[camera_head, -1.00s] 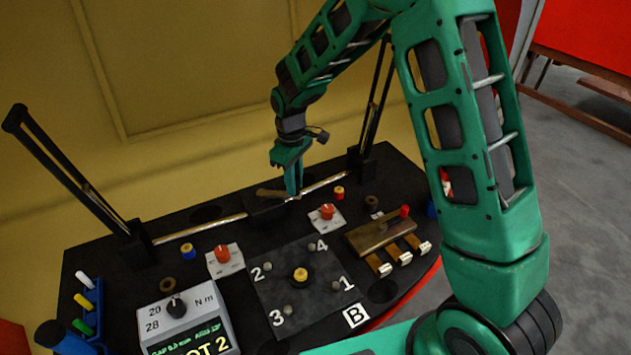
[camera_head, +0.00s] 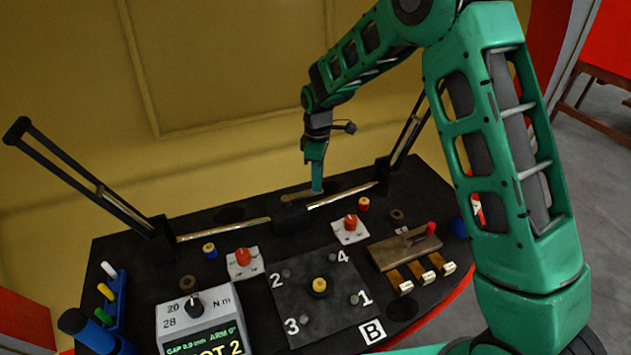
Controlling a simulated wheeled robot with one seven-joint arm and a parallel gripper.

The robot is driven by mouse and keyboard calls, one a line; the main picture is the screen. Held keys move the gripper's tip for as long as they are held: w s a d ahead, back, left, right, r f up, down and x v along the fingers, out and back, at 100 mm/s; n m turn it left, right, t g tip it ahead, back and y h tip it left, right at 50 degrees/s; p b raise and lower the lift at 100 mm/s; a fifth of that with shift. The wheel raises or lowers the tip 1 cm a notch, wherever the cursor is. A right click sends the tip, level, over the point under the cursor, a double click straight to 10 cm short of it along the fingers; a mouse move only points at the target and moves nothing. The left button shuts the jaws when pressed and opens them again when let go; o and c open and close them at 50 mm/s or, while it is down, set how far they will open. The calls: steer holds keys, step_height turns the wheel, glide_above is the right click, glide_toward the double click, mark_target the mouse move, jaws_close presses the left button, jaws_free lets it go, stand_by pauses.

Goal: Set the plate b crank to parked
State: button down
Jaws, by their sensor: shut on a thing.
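Plate B (camera_head: 318,318) is a dark square plate with posts marked 1 to 4 and a yellow-topped black knob (camera_head: 319,286) at its centre. A white B label (camera_head: 372,332) sits at its front right corner. I cannot tell for sure which part is its crank. My gripper (camera_head: 317,190) points down at the back of the black table, behind plate B. It is shut on a slim tan handle (camera_head: 298,196), which lies nearly flat above a black block (camera_head: 291,219). The exact contact between fingers and handle is too small to see.
Metal rods run left and right of the block to upright black arms (camera_head: 75,172). Red knobs (camera_head: 243,257) on white bases flank plate B's back. A grey gauge box (camera_head: 200,318) stands front left. A brown lever block (camera_head: 405,246) lies right. A yellow wall rises behind.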

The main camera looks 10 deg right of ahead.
stand_by(0.3)
steer(key=c, duration=1.6)
jaws_free()
step_height(320, 180, up, 11)
steer(key=shift+w+f, duration=0.1)
steer(key=shift+f, duration=0.05)
